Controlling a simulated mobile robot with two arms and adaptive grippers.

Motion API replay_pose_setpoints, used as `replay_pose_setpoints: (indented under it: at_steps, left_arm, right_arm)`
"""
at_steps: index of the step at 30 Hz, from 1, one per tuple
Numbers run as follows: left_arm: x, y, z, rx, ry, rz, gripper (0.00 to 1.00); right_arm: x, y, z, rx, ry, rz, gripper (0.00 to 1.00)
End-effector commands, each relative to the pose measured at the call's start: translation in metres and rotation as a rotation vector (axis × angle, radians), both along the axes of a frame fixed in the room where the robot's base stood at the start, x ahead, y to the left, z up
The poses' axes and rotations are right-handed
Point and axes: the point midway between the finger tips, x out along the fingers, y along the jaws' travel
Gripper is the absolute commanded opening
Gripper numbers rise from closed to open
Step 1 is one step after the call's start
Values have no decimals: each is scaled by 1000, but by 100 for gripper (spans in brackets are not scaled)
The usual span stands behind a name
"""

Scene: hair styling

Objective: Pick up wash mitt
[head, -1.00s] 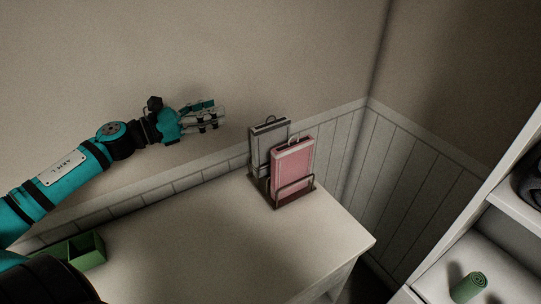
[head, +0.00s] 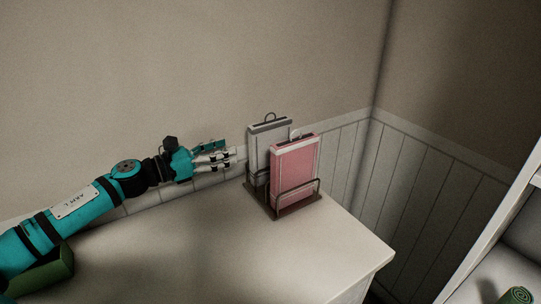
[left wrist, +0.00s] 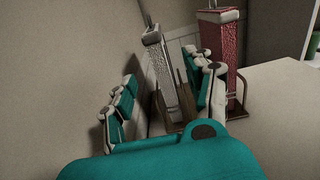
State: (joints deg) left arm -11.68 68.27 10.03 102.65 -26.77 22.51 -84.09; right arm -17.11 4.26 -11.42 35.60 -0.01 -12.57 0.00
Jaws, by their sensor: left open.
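Two upright flat mitts with hanging loops stand in a dark wire rack (head: 285,211) on the white table. One is grey (head: 258,155), nearer the wall; the other is pink (head: 295,172), in front and to the right. I cannot tell which is the wash mitt. My left gripper (head: 236,157) is open and empty, just left of the grey one, pointing at it. In the left wrist view, the grey one (left wrist: 159,70) stands between and beyond the open fingers (left wrist: 165,95). The pink one (left wrist: 220,50) is behind the right finger. My right gripper is not in view.
The white table (head: 220,245) is bare in front of the rack. A green box (head: 45,270) sits at its left, partly behind my arm. The wall is close behind the rack. A white shelf with a rolled green towel (head: 517,296) is at the lower right.

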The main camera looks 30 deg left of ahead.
Motion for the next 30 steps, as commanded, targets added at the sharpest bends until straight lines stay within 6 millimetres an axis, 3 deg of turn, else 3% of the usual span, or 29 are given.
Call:
replay_pose_setpoints:
  at_steps: [18,26,30]
  left_arm:
    - [68,-39,5,-4,-3,2,54]
    - [83,-48,2,-2,-1,1,54]
    - [101,-56,4,-5,-2,0,54]
  right_arm:
    - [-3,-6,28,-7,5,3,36]
    - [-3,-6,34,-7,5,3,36]
    - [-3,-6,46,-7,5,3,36]
